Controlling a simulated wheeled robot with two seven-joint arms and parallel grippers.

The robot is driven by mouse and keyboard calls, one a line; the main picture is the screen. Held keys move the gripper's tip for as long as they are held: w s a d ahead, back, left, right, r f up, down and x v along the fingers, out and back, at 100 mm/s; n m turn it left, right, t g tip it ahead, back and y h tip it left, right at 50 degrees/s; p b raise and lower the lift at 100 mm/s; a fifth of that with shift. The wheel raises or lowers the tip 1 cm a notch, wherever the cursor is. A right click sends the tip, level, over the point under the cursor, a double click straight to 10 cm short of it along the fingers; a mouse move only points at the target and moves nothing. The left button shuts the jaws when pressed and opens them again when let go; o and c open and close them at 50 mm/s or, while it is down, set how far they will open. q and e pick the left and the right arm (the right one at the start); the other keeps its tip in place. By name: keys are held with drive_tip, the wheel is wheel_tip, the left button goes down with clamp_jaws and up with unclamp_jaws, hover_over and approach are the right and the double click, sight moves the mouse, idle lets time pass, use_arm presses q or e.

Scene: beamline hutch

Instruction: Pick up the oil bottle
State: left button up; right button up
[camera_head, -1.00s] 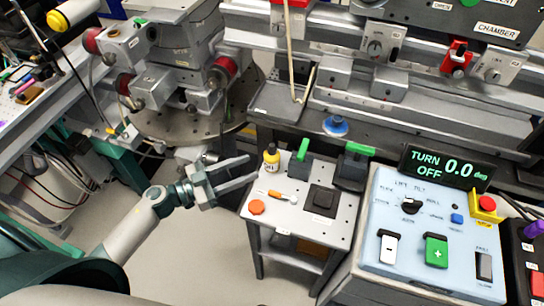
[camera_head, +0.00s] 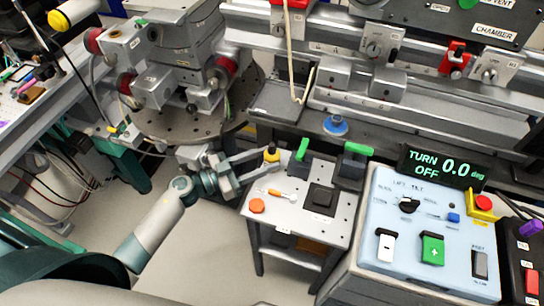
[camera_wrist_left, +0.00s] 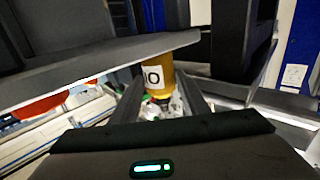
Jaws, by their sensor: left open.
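The oil bottle (camera_head: 271,155) is small and yellow with a dark cap. It stands upright at the back left of the small grey table (camera_head: 312,228). My left gripper (camera_head: 262,162) is open, its two fingers reaching in from the left at the bottle. In the left wrist view the yellow bottle (camera_wrist_left: 158,76), with a white label, shows between the fingers; I cannot tell whether they touch it. The fingers hide part of the bottle in the head view. My right gripper is not in view.
Two green-handled clamps (camera_head: 302,150) (camera_head: 358,149) stand right of the bottle. An orange-handled tool (camera_head: 281,196), an orange disc (camera_head: 257,205) and a black block (camera_head: 320,197) lie on the table. A control panel (camera_head: 405,250) is to the right, a beamline rail (camera_head: 420,115) behind.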

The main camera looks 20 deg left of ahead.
sight(272, 145)
use_arm(q)
drive_tip(key=shift+x, duration=1.25)
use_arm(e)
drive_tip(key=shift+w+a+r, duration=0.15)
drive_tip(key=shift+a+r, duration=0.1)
use_arm(q)
drive_tip(key=c, duration=0.8)
drive_tip(key=shift+r, duration=0.1)
